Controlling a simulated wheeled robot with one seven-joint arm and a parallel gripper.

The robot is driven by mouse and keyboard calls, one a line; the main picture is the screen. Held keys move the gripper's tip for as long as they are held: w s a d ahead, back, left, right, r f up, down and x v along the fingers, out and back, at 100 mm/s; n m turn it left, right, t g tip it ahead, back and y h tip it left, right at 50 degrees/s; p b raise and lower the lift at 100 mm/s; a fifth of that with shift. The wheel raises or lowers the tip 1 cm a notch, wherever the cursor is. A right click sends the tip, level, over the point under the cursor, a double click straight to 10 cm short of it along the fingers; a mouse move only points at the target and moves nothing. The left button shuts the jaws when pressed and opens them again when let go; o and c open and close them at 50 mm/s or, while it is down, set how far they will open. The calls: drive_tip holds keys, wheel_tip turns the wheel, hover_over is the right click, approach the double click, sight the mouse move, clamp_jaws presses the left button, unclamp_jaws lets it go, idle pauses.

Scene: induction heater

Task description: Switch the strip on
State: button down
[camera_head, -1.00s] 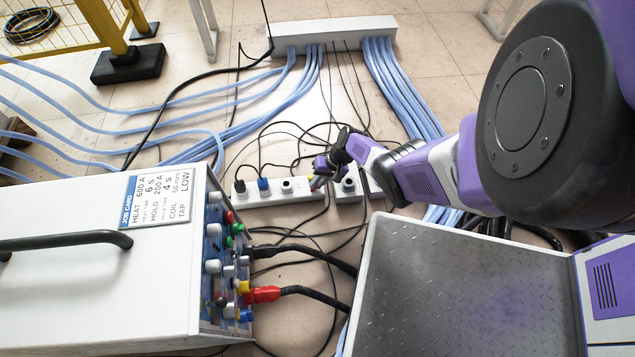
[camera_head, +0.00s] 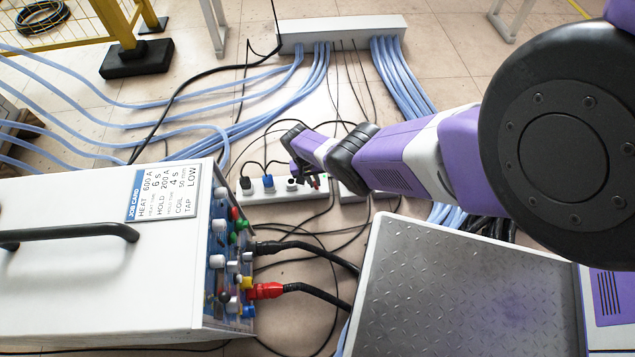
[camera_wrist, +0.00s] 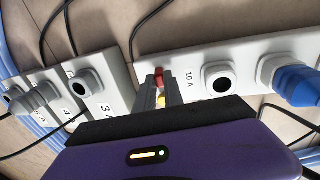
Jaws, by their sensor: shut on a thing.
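The white power strip (camera_head: 280,194) lies on the floor in the middle of the head view. It also fills the upper right of the wrist view (camera_wrist: 205,62), where its end is marked "10 A". My gripper (camera_wrist: 160,85) is at that end. Its fingers are close together, with a small red part (camera_wrist: 159,74) at the tips and a yellow patch (camera_wrist: 160,100) between them. I cannot tell whether red and yellow are one piece. In the head view my gripper (camera_head: 308,178) is over the strip's right end, and my wrist hides part of it.
Other strip sections (camera_wrist: 95,88) lie to the left. A white heater box (camera_head: 100,260) stands at left in the head view. Black cables and blue hoses cross the floor.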

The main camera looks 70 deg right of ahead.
drive_tip(key=b, duration=0.1)
drive_tip(key=g+b, duration=0.1)
drive_tip(key=shift+w+a+f+g+h+b, duration=0.2)
drive_tip(key=shift+w+f+g+h+b, duration=0.1)
drive_tip(key=shift+w+f+h, duration=0.1)
drive_tip(key=shift+w+r+g+b, duration=0.1)
drive_tip(key=shift+g+b, duration=0.4)
drive_tip(key=shift+b, duration=0.1)
drive_tip(key=shift+a, duration=0.1)
drive_tip(key=c, duration=1.4)
unclamp_jaws()
drive_tip(key=shift+c, duration=0.2)
drive_tip(key=shift+r, duration=0.1)
drive_tip(key=shift+r, duration=0.1)
drive_tip(key=p+v, duration=0.4)
drive_tip(key=v, duration=0.3)
drive_tip(key=shift+w+r+p, duration=0.2)
drive_tip(key=shift+p, duration=0.15)
